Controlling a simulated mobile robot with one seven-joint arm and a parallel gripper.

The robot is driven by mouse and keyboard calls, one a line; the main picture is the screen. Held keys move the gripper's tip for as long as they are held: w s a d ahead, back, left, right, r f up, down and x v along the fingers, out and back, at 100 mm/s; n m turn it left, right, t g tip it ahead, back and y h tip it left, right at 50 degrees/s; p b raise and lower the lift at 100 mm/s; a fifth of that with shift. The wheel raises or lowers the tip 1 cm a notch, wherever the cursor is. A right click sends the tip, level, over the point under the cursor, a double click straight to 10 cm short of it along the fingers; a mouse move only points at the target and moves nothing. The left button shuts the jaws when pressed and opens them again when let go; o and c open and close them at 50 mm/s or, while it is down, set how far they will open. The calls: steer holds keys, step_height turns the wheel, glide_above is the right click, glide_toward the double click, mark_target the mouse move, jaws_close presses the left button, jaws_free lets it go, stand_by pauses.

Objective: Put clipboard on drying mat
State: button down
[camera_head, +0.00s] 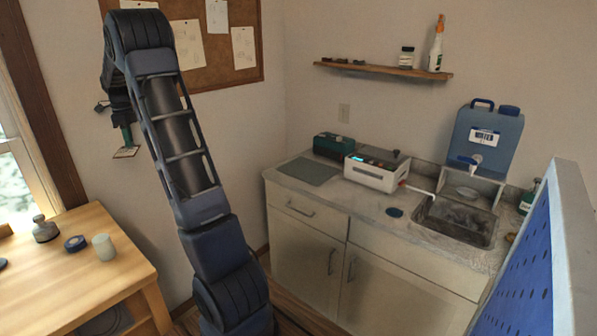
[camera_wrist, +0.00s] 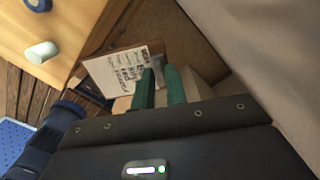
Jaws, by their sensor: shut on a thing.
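My gripper (camera_head: 127,138) is at the left, below my raised arm, with green fingers pointing down. It is shut on the clipboard (camera_head: 126,152), which hangs in the air near the wall, seen nearly edge-on. In the wrist view the clipboard (camera_wrist: 120,72) shows a white written sheet on a brown board, and the green fingertips of my gripper (camera_wrist: 160,80) meet its near edge. The drying mat (camera_head: 309,171) is a flat grey-green rectangle at the left end of the counter. It is bare and well to the right of my gripper.
The counter (camera_head: 365,208) also holds a dark green box (camera_head: 333,146), a white device (camera_head: 377,172) and a sink (camera_head: 457,220) with a blue water jug (camera_head: 484,140). A wooden table (camera_head: 70,262) with small items stands at lower left. A blue perforated panel (camera_head: 530,260) is at right.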

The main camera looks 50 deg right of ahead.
steer(key=s+d+f+m, duration=0.1)
steer(key=s+d+m, duration=0.15)
steer(key=d, duration=1.75)
steer(key=s+d+f+m, duration=0.1)
steer(key=s+d+m, duration=0.15)
steer(key=d, duration=1.75)
steer(key=s+d+f+m, duration=0.2)
steer(key=s+d+m, duration=0.1)
steer(key=s+d, duration=1.15)
steer(key=s+d+f+m, duration=0.25)
steer(key=s+d, duration=0.85)
steer(key=d, duration=0.7)
steer(key=shift+m, duration=0.35)
step_height(320, 180, down, 19)
steer(key=shift+w+d+r, duration=0.1)
steer(key=shift+d, duration=0.05)
steer(key=c, duration=1.4)
jaws_free()
